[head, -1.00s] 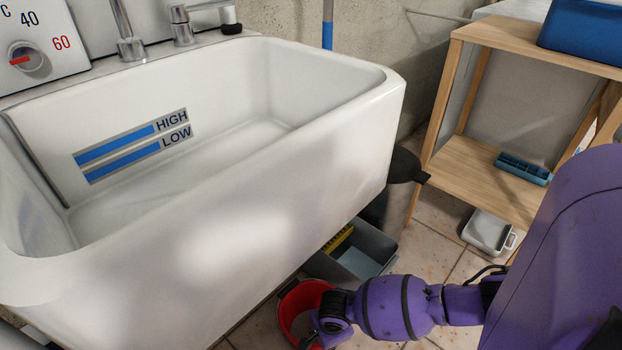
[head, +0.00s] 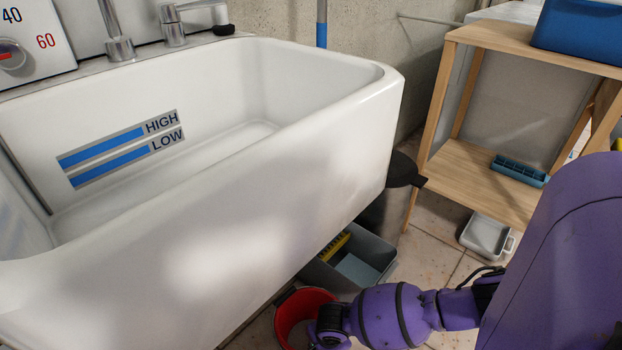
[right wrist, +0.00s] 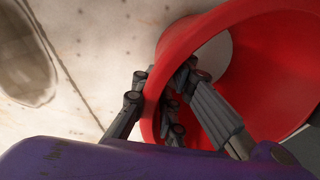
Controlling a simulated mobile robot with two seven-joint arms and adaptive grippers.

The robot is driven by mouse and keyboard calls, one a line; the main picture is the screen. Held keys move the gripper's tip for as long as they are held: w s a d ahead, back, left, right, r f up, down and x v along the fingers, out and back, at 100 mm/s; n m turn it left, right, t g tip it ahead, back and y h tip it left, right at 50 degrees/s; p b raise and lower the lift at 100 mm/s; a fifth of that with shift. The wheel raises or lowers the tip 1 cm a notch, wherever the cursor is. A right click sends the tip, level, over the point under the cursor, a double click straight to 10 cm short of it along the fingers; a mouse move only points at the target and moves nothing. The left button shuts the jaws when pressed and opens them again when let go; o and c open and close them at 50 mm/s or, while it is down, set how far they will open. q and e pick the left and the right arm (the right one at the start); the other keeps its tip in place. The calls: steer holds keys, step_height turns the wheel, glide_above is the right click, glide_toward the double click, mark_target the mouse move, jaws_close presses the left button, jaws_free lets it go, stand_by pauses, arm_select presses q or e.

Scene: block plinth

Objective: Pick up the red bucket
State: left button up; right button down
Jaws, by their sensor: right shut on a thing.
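The red bucket (head: 297,308) stands low at the bottom of the head view, beside the front of the white sink, partly hidden behind my right wrist. In the right wrist view, the bucket (right wrist: 270,70) fills the right side, with its rim curving past the fingers. My right gripper (right wrist: 160,98) is shut on the bucket's rim, one finger outside the wall and one inside. In the head view its fingers are hidden by my arm. My left gripper is not in view.
The white sink (head: 270,190) overhangs the bucket. A grey bin (head: 350,265) with a yellow item stands right behind it. A dark pedal bin (head: 385,210) and a wooden shelf (head: 480,185) stand further right. A white tray (head: 485,236) lies on the tiled floor.

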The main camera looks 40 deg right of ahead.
steer(key=shift+s+d, duration=0.1)
steer(key=shift+s, duration=0.2)
